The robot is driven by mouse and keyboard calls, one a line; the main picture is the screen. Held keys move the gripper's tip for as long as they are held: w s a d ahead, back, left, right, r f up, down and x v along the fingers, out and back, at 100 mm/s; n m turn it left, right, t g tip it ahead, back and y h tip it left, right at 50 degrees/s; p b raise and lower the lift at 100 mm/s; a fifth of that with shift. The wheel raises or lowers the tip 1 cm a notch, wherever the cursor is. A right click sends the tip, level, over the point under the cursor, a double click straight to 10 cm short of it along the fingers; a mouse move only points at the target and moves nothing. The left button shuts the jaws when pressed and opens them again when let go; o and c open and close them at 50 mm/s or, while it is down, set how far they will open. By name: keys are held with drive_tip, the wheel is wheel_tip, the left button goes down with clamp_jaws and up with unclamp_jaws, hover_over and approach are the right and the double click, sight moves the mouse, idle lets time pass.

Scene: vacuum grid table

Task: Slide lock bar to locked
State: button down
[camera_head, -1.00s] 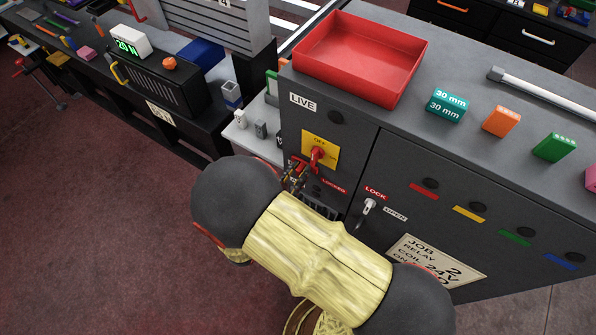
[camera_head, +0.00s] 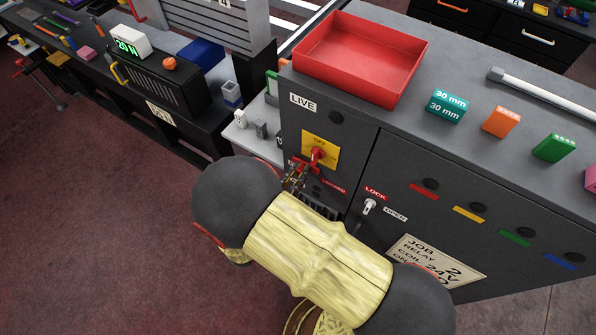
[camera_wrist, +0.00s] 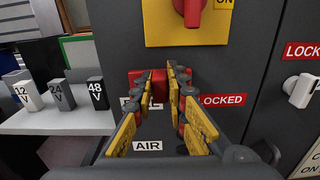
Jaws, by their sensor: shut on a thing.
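The red lock bar (camera_wrist: 134,77) is on the front of the grey cabinet, below the yellow switch plate (camera_wrist: 235,22). My gripper (camera_wrist: 165,85) is shut on the lock bar, with its yellow-padded fingers on either side of it. The fingers hide much of the bar. A red LOCKED label (camera_wrist: 222,100) is just right of the fingers, and another label to their left is mostly covered. In the head view, my gripper (camera_head: 296,175) is at the cabinet front, under the red switch handle (camera_head: 317,155); my arm hides part of that area.
A white AIR label (camera_wrist: 147,146) is below the fingers. A key switch (camera_head: 369,206) with LOCK and OPEN labels is to the right. A white shelf (camera_wrist: 60,122) with 12, 24 and 48 V blocks stands left. A red tray (camera_head: 360,95) is on the cabinet top.

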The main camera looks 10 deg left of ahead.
drive_tip(key=d, duration=0.1)
drive_tip(key=s+d+p, duration=0.1)
drive_tip(key=d, duration=0.1)
drive_tip(key=s+d, duration=0.1)
drive_tip(key=d, duration=0.1)
drive_tip(key=c, duration=1.8)
unclamp_jaws()
drive_tip(key=shift+o, duration=0.2)
drive_tip(key=shift+s+a, duration=0.1)
drive_tip(key=v, duration=1.2)
